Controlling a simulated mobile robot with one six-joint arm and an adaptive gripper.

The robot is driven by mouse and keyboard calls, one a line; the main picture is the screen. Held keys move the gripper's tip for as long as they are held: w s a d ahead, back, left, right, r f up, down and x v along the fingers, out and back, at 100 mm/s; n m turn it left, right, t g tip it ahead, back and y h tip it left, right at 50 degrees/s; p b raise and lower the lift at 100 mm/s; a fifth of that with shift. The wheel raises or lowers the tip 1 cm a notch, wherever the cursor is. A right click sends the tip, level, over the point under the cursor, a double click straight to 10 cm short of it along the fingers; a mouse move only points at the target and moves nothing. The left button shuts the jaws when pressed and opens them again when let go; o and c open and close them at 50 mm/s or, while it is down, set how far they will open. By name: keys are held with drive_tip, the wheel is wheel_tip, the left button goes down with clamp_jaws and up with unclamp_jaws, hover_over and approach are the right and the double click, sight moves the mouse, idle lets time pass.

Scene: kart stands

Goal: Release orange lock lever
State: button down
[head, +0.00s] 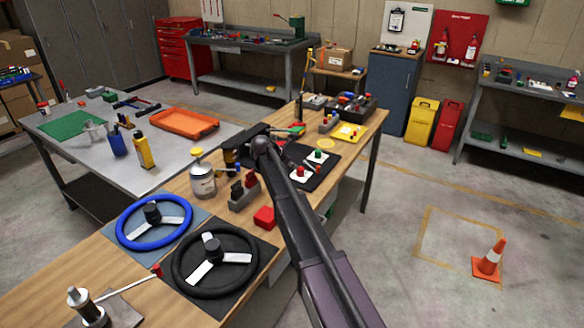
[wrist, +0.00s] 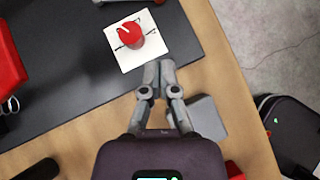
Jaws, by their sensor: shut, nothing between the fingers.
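I cannot make out an orange lock lever for certain in either view. In the head view, the red knob (head: 299,171) and a green knob (head: 318,154) sit on white plates on a black mat (head: 325,174) on the wooden bench. A small red-tipped piece (head: 318,169) lies beside them. My arm reaches over the bench left of the mat; its fingers are not clear there.
Blue (head: 153,240) and black (head: 190,287) steering wheels lie nearer. A traffic cone (head: 489,259) stands on open floor at right.

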sight(316, 171)
drive_tip(key=b+x, duration=0.5)
drive_tip(key=x, duration=0.2)
drive_tip(key=shift+w+d+f, duration=0.15)
drive_tip(key=shift+f, duration=0.25)
drive_tip(key=d, duration=0.1)
drive_tip(key=w+d, duration=0.1)
drive_tip(key=shift+w+d+r, duration=0.1)
drive_tip(key=shift+w+d, duration=0.45)
drive_tip(key=shift+d, duration=0.3)
drive_tip(key=shift+a, duration=0.25)
drive_tip(key=shift+d, duration=0.1)
